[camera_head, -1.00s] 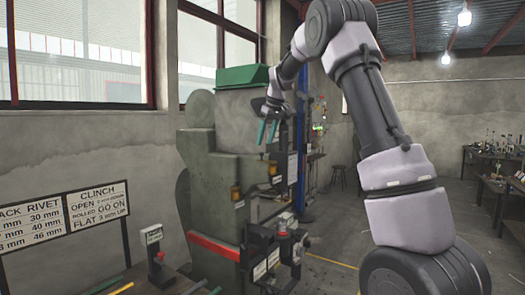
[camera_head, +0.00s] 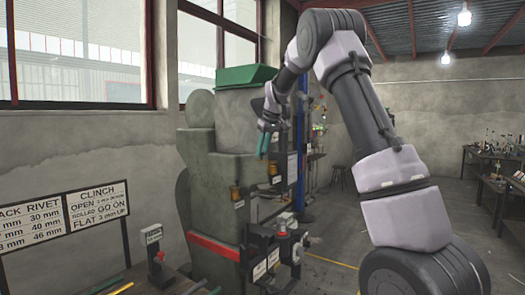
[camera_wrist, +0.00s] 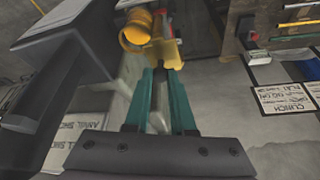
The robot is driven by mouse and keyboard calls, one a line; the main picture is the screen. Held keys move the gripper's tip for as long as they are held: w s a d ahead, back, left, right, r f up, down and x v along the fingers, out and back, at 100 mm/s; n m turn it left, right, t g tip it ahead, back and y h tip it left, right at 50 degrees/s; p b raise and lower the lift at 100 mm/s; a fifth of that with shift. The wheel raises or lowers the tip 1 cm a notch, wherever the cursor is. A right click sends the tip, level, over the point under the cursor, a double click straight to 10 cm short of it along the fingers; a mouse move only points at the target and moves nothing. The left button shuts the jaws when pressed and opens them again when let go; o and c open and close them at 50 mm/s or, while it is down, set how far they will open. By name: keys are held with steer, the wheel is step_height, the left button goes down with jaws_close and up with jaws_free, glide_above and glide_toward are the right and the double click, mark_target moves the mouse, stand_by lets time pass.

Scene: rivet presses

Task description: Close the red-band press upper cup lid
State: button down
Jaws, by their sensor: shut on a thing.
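The red-band press is a tall grey-green machine with a red band (camera_head: 213,247) low on its body. Its upper brass cup (camera_head: 274,169) is on the right side, just below my gripper (camera_head: 262,157). In the wrist view the brass cup (camera_wrist: 134,32) shows a round open mouth, with its flat yellow lid (camera_wrist: 166,54) standing off to the side of the mouth. My gripper's teal fingers (camera_wrist: 162,72) are shut on the lid's near edge. The fingertips partly hide that edge, and the exact grip is hard to see.
A second brass cup (camera_head: 236,193) sits lower and to the left on the press. Dark clamp parts (camera_head: 277,244) jut out below.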

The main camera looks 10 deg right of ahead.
steer(key=shift+m, duration=0.4)
steer(key=m, duration=0.1)
steer(key=m+h, duration=0.1)
steer(key=m, duration=0.1)
steer(key=d+m, duration=0.1)
steer(key=shift+w+t+h, duration=0.3)
steer(key=shift+t+h, duration=0.1)
steer(key=m+h, duration=0.1)
steer(key=m, duration=0.1)
steer(key=d+m, duration=0.1)
steer(key=m, duration=0.2)
steer(key=shift+h, duration=0.4)
steer(key=m, duration=0.2)
steer(key=d+m+g+h, duration=0.1)
steer(key=m, duration=0.1)
steer(key=shift+s+d+h, duration=0.1)
steer(key=shift+h, duration=0.2)
steer(key=m, duration=0.1)
steer(key=m+g, duration=0.1)
steer(key=m, duration=0.1)
steer(key=d+m+h, duration=0.1)
steer(key=m, duration=0.1)
steer(key=shift+s+g, duration=0.35)
steer(key=shift+g, duration=0.05)
steer(key=c, duration=0.8)
jaws_free()
steer(key=shift+o, duration=0.2)
steer(key=shift+r, duration=0.1)
